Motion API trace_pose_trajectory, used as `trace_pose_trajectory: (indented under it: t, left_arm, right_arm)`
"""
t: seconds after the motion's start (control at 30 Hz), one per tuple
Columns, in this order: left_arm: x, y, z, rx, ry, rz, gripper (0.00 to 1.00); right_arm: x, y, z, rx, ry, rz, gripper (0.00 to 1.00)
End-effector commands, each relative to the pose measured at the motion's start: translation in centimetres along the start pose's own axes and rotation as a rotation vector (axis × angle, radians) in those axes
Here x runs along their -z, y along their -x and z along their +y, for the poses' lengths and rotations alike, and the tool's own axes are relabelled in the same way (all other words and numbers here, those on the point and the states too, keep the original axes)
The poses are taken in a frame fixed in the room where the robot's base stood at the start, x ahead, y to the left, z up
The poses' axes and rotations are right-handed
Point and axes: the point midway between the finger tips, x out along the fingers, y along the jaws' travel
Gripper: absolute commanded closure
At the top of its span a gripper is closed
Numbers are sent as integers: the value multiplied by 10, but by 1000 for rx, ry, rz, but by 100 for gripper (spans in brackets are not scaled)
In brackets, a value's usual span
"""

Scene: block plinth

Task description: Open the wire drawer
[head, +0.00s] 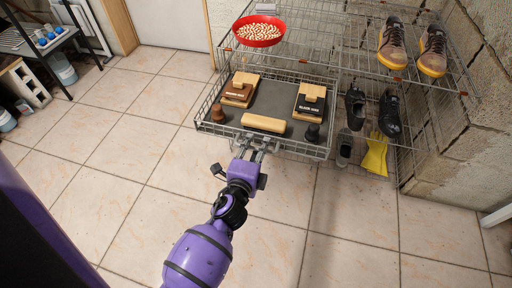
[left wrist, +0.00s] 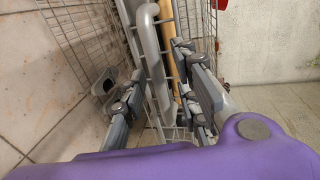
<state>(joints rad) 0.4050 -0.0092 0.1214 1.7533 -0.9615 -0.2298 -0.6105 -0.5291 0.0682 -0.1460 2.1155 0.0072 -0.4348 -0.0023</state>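The wire drawer (head: 325,151) juts out from the wire rack and holds shoe-care boxes and a wooden brush on a dark mat. My left gripper (head: 256,143) is at the middle of its front edge. In the left wrist view my left gripper (left wrist: 160,85) has its fingers spread, one on either side of a grey handle bar (left wrist: 151,50) on the drawer front. Gaps show between fingers and bar; whether either finger touches it I cannot tell. My right gripper is not in view.
A red bowl of nuts or beans (head: 258,31) stands on the rack's top shelf, with brown shoes (head: 393,46) to the right. Dark shoes and yellow gloves (head: 375,155) are lower right. A shelf stands far left. The tiled floor (head: 120,150) in front is clear.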

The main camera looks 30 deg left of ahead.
Motion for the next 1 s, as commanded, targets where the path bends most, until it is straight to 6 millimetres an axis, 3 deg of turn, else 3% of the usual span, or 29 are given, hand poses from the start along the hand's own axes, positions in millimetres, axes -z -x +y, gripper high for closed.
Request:
trace_pose_trajectory:
  t: [0.27, 0.7, 1.0]
  left_arm:
    - [0, 4, 1, -1, 0, 0, 71]
    - [0, 68, 0, -1, 1, 0, 71]
    - [0, 75, 0, 0, -1, 0, 71]
  right_arm:
    - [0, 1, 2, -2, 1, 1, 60]
    - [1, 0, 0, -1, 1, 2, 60]
    - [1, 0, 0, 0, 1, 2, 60]
